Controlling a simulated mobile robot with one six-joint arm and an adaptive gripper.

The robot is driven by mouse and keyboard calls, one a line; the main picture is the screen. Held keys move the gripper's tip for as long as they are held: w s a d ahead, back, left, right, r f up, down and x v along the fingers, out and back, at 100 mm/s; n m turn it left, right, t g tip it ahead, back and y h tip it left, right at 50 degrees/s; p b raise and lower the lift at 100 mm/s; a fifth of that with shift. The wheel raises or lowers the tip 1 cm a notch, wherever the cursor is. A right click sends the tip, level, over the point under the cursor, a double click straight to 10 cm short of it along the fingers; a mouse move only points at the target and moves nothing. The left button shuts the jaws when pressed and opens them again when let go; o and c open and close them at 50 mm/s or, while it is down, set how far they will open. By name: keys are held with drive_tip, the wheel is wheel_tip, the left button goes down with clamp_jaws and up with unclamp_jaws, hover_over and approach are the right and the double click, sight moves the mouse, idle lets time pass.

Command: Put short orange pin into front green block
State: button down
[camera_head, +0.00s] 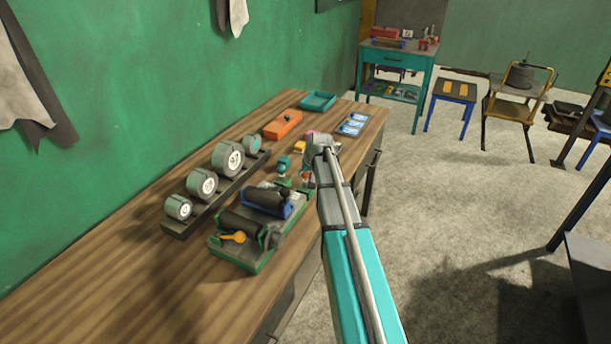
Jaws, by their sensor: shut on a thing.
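My arm reaches from the lower right over the workbench, and my gripper (307,181) hangs down from its end beside the bench's right edge. The gripper is small in this view and partly hidden by my arm. It is shut on a small reddish-orange piece (306,176); I cannot tell for sure that this is the short orange pin. Small green blocks (284,182) stand just left of and under the gripper, with a teal piece (284,164) above one of them. Which one is the front green block, and whether the held piece touches it, I cannot tell.
On the bench (110,285), a green-based roller stand (240,255) and a blue-framed roller (268,200) are close by at the front left. A rack of round weights (229,158), an orange block (283,124) and a teal tray (318,101) stand farther back. The bench's near left is clear.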

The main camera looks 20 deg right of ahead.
drive_tip(key=shift+f, duration=0.25)
idle(0.3)
drive_tip(key=shift+c, duration=1)
unclamp_jaws()
drive_tip(key=shift+r, duration=0.15)
